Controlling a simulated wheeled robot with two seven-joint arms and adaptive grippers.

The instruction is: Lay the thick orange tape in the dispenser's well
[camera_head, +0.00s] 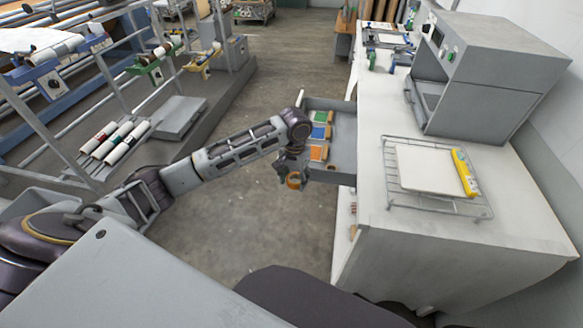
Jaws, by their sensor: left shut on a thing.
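My left gripper (289,168) reaches in from the left and hangs just left of an open grey drawer (343,150). It is shut on an orange tape roll (294,181), a small ring held below the fingers, in the air above the floor. The fingers are small and dark here. My right gripper is not in view. I cannot pick out the dispenser's well for sure; small blue and green items (372,60) stand far back on the counter, too small to tell.
The drawer holds blue, green and orange items in a row. The white counter (450,234) carries a wire rack with a pale board and a yellow bar (464,172), and a grey oven-like machine (493,75). A railed platform with rollers stands left. The floor between is clear.

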